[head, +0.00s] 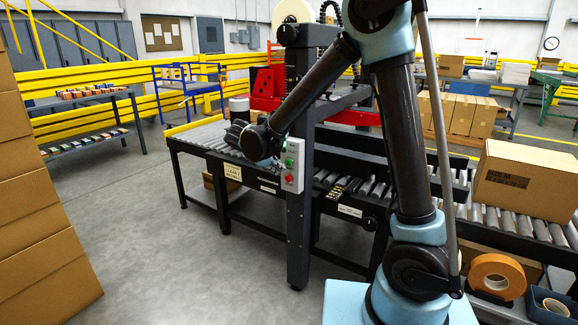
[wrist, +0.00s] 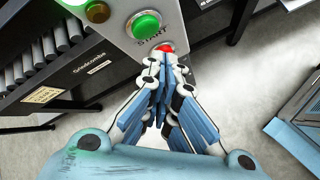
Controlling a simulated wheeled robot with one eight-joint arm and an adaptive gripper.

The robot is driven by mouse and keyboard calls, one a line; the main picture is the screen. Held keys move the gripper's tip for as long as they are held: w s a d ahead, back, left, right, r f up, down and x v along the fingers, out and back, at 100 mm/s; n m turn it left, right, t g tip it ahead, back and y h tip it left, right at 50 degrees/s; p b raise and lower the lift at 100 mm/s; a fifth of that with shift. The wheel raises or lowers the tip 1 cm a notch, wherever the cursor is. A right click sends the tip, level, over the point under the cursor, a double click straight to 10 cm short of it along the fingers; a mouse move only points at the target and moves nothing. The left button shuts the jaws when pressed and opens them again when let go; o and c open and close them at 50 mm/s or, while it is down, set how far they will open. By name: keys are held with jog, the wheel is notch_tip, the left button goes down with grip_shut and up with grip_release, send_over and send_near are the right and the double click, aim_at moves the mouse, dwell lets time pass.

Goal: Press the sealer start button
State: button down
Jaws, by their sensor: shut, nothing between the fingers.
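The sealer's grey control box (head: 292,165) is mounted on a dark post, with a green button (head: 289,163) above a red button (head: 290,182). In the wrist view the green button (wrist: 146,25) is large and has the word START printed just below it. The red button (wrist: 165,48) is partly hidden behind my fingertips. My gripper (wrist: 166,62) is shut and empty, with its tips just below the green button in the picture and overlapping the red one. I cannot tell whether the tips touch the panel.
An amber round light or button (wrist: 98,12) sits left of the green button. The roller conveyor (head: 208,135) runs behind the post. A carton (head: 525,180) rests on the rollers at right. Stacked cartons (head: 35,200) stand at left. The floor in front of the post is clear.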

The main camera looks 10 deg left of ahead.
jog(key=shift+s+a, duration=0.3)
jog(key=shift+s, duration=0.45)
jog(key=shift+s+a, duration=0.3)
jog(key=shift+s, duration=0.4)
jog(key=shift+s+a, duration=0.3)
jog(key=shift+s, duration=0.45)
jog(key=shift+d, duration=0.1)
jog(key=s+d+r+m+g, duration=0.15)
jog(key=d+m, duration=0.35)
jog(key=d, duration=1)
jog(key=s+d+r+m+g, duration=0.1)
jog(key=d+r+m+g, duration=0.3)
jog(key=d, duration=1.1)
jog(key=s+d+f+m+y, duration=0.2)
jog(key=s+d+f+m, duration=0.2)
jog(key=s, duration=0.5)
jog(key=s+d+f+m+y, duration=0.2)
jog(key=s+d+f+m, duration=0.2)
jog(key=s+d+m, duration=0.5)
jog(key=shift+f+m, duration=0.4)
